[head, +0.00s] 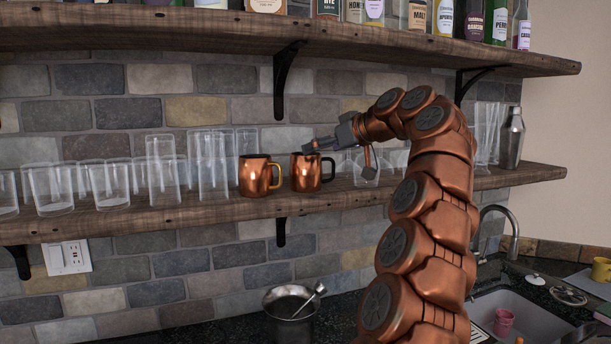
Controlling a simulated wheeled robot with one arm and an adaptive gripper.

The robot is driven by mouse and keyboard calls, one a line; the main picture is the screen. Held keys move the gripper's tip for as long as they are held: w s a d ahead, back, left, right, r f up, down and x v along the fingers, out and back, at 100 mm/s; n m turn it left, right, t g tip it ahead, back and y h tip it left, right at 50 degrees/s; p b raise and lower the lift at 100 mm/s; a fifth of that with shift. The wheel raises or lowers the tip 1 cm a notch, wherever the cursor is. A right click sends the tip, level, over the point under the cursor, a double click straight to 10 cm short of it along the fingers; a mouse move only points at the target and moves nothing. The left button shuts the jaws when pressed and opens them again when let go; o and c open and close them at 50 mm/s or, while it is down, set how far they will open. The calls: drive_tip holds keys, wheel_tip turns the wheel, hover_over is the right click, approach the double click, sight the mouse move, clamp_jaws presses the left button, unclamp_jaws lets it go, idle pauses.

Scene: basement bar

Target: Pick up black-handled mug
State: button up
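The black-handled mug (304,175) is copper and stands upright on the lower wooden shelf (350,195). Its dark handle is on its right side. Just left of it stands a similar copper mug with a brass-coloured handle (252,177). My gripper (312,146) reaches in from the right and points left, with its tip by the top rim of the black-handled mug in the picture. I cannot tell whether it touches the rim or is over or behind it. The finger gap is too small to make out.
Clear glasses (163,172) fill the shelf to the left. Stemmed glasses (366,172) stand right of the mug, partly behind my arm. A shaker (512,138) is at the shelf's right end. An upper shelf (200,27) holds bottles. Below are a metal bucket (290,304) and a sink (530,318).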

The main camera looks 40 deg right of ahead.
sight(307, 158)
drive_tip(key=shift+w+f, duration=0.2)
drive_tip(key=shift+w, duration=0.15)
drive_tip(key=shift+w, duration=0.1)
drive_tip(key=shift+w+a+f+p, duration=0.4)
drive_tip(key=shift+w+f+p, duration=0.1)
drive_tip(key=shift+w+f, duration=0.35)
drive_tip(key=shift+p+x, duration=0.5)
drive_tip(key=shift+x, duration=0.8)
drive_tip(key=shift+s, duration=0.1)
drive_tip(key=shift+c, duration=0.2)
drive_tip(key=c, duration=1.2)
